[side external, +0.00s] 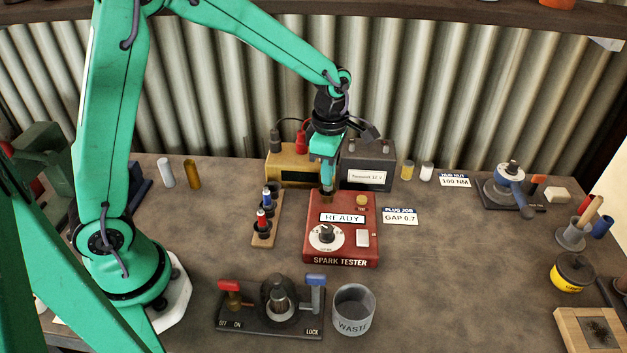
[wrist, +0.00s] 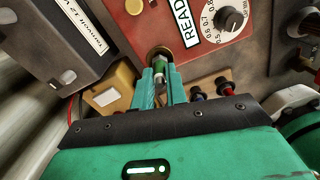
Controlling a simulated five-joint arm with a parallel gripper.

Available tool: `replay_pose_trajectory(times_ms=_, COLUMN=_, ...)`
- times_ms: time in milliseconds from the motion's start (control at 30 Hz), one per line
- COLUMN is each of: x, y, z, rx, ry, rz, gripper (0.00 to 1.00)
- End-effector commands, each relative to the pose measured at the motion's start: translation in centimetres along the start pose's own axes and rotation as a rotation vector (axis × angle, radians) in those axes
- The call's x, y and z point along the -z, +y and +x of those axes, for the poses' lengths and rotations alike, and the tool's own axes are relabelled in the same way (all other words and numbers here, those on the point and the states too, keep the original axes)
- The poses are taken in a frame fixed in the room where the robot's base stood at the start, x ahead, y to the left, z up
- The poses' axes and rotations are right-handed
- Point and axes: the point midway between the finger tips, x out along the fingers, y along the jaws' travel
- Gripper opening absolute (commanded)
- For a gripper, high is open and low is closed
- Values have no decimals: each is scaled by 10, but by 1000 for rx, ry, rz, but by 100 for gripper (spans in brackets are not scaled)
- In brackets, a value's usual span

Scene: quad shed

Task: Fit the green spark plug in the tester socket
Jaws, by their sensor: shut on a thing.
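The red spark tester (side external: 342,250) stands mid-bench, its display reading READY; it fills the top of the wrist view (wrist: 215,65). My gripper (side external: 327,186) points down at the tester's back left part. In the wrist view my gripper (wrist: 156,82) is shut on the green spark plug (wrist: 160,74), a small green band and pale metal part between the fingertips. The round tester socket (wrist: 159,54) lies right at the plug's far end. I cannot tell how deep the plug sits in it. The fingers hide most of the plug, and the side view does not show it clearly.
A wooden rack (side external: 265,236) with blue and red plugs stands left of the tester. A yellow box (side external: 288,168) and a dark battery box (side external: 367,170) stand close behind. A lever fixture (side external: 270,325) and a WASTE tin (side external: 354,310) are in front.

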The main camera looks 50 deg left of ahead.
Motion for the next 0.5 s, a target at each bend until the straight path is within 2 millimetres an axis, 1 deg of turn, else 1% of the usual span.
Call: replay_pose_trajectory(times_ms=500, x=0, y=0, z=7, rx=0, ry=0, rz=0, gripper=0)
